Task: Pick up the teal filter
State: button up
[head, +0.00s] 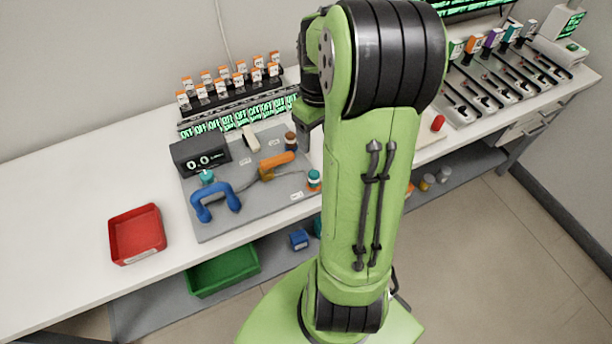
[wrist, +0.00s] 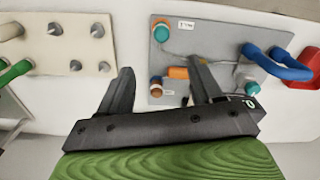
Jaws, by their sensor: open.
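Several things are teal, and I cannot tell for sure which is the filter. A teal-topped cartridge (head: 513,31) stands in the rack at the back right in the head view. A small teal-and-orange jar (head: 314,180) stands at the right edge of the grey mat; it also shows in the wrist view (wrist: 161,33). Another small teal piece (head: 207,177) sits beside the dark display box. My gripper (wrist: 162,66) is open and empty, above the mat's right end with the jar beyond its fingertips. In the head view my arm hides most of it.
The grey mat (head: 217,226) holds a blue handle (head: 215,201), an orange-handled tool (head: 276,162) and a display box (head: 200,153). A red tray (head: 137,234) stands left, a green bin (head: 223,270) below. Orange-labelled vials (head: 230,80) line the back. The table's left end is clear.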

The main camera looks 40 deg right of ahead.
aim_at(314, 173)
notch_tip(314, 173, down, 15)
jog(key=b, duration=0.4)
jog(key=shift+a+f, duration=0.15)
jog(key=shift+f, duration=0.05)
jog(key=shift+r, duration=0.1)
jog(key=c, duration=1.1)
